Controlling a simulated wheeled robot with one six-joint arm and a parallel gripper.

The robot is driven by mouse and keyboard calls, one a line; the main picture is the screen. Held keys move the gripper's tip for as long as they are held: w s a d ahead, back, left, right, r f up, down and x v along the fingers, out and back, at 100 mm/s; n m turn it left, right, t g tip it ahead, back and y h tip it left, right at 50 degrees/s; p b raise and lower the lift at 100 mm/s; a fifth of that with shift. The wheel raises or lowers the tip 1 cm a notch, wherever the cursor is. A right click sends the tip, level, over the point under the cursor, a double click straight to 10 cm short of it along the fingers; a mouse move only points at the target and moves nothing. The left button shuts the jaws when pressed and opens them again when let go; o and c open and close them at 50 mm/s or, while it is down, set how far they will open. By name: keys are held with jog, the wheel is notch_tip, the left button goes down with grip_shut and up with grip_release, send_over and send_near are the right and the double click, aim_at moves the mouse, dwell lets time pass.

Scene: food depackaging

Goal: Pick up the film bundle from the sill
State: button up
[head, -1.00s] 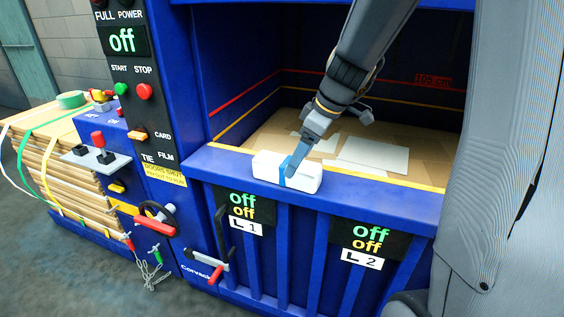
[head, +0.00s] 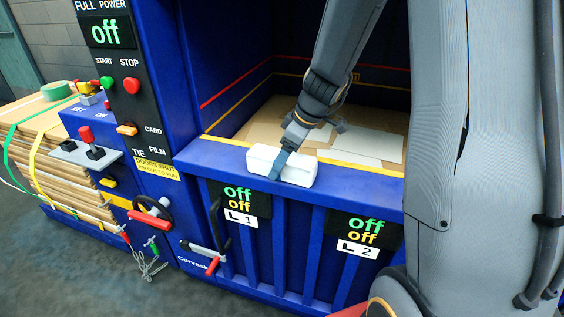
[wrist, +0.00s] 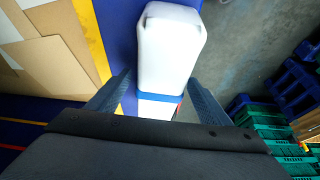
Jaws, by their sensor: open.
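The film bundle (head: 301,171) is a white block with rounded edges, lying lengthwise on the blue sill (head: 352,178) of the baler. In the wrist view the bundle (wrist: 170,48) has a blue band across it and runs between my two fingers. My gripper (head: 277,166) is at the middle of the bundle, pointing down. In the wrist view my gripper (wrist: 158,97) is open, with one finger on each side of the bundle near the band. In the head view the near finger covers most of the band. I cannot tell whether either finger touches the bundle.
Behind the sill, the chamber holds flat cardboard (head: 262,128) and white sheets (head: 372,144). Green crates (wrist: 262,125) show at right in the wrist view.

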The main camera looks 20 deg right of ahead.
jog(key=shift+w+a+f, duration=0.15)
jog(key=shift+a+f, duration=0.05)
jog(key=shift+f, duration=0.45)
jog(key=c, duration=1.2)
jog(key=shift+r, duration=0.1)
